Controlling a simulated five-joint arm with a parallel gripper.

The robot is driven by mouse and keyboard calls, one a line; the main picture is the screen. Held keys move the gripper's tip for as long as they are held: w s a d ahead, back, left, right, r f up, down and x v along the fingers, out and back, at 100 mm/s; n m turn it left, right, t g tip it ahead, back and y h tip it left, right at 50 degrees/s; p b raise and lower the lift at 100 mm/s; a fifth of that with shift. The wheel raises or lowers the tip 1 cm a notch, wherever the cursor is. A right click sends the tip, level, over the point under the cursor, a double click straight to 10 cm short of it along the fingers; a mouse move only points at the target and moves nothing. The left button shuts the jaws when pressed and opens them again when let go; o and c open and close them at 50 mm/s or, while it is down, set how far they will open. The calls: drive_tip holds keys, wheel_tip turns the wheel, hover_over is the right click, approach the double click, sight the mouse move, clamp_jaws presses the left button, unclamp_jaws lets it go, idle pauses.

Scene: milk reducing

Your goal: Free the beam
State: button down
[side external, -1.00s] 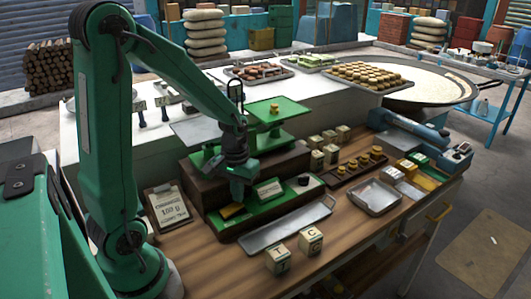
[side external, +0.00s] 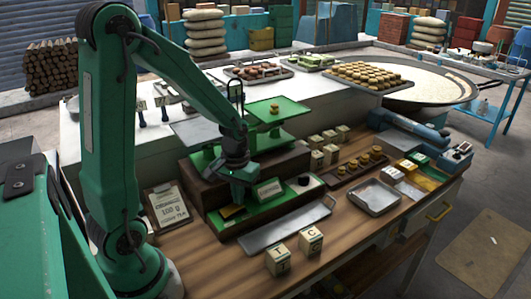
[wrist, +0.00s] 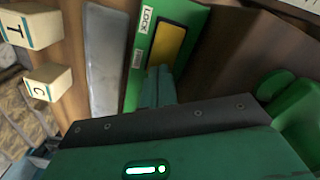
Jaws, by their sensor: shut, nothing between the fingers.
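A green balance scale stands on a dark wooden base (side external: 198,190). A yellow plate (side external: 231,211) is set in the green front panel; in the wrist view this yellow plate (wrist: 170,46) lies beside a LOCK label (wrist: 147,20). My gripper (side external: 238,204) is shut and empty, low over the front panel. In the wrist view its fingertips (wrist: 158,72) are at the plate's near end; I cannot tell whether they touch. The beam is largely hidden by my arm.
A shallow metal tray (side external: 290,228) lies in front of the base, with lettered cubes T (side external: 277,260) and C (side external: 311,239) nearby. A clipboard (side external: 168,206) is at left. A rack of brass weights (side external: 358,167), several cubes and a square tray (side external: 375,197) stand at right.

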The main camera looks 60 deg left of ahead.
drive_tip(key=shift+f, duration=0.35)
drive_tip(key=shift+r, duration=3.55)
drive_tip(key=s+d+r+m+t, duration=0.5)
drive_tip(key=d+r, duration=0.4)
drive_tip(key=r, duration=0.2)
drive_tip(key=shift+s+d+m+t, duration=0.25)
drive_tip(key=shift+s+m, duration=0.25)
drive_tip(key=shift+s, duration=0.7)
